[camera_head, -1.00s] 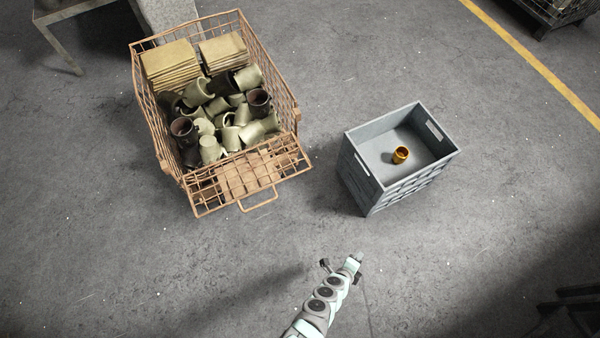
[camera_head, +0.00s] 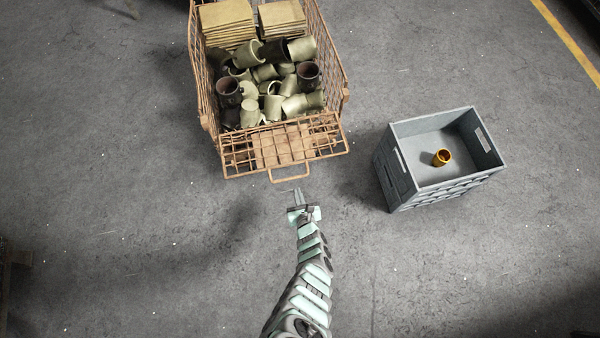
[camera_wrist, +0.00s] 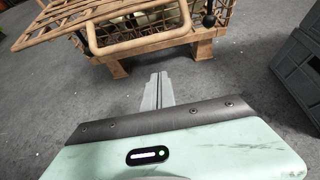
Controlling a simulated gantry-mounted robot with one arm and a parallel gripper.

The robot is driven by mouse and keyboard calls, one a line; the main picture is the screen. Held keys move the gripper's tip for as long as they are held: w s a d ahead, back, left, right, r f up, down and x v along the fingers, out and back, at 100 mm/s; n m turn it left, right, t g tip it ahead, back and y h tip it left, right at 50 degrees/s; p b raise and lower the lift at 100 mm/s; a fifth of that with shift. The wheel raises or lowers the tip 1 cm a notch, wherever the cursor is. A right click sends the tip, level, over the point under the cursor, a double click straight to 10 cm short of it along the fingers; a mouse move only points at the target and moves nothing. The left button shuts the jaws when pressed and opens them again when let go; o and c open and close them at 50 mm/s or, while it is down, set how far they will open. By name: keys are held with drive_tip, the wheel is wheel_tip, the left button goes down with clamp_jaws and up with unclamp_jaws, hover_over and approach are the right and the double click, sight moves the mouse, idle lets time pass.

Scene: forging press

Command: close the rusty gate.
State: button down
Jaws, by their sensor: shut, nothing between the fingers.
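The rusty gate (camera_head: 283,145) is the front panel of a rusty wire basket. It is folded down outward, with a loop handle (camera_head: 291,174) at its near edge. In the wrist view the gate (camera_wrist: 62,24) hangs out at upper left, and its handle (camera_wrist: 140,42) is at top centre. My gripper (camera_head: 298,191) is just in front of the handle in the head view, apart from it as far as I can tell. Its fingers (camera_wrist: 158,88) are shut and empty, pointing toward the basket below the handle.
A grey crate (camera_head: 398,176) with an orange fitting (camera_head: 442,157) stands to the right. Floor in front of the basket is clear.

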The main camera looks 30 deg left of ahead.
drive_tip(key=w+a+r+p, duration=0.2)
drive_tip(key=shift+w+a+r+p, duration=0.1)
drive_tip(key=shift+w+r+p, duration=0.05)
drive_tip(key=shift+r+p, duration=0.15)
drive_tip(key=shift+r, duration=0.15)
idle(0.5)
drive_tip(key=shift+r+p, duration=0.4)
drive_tip(key=shift+p, duration=0.45)
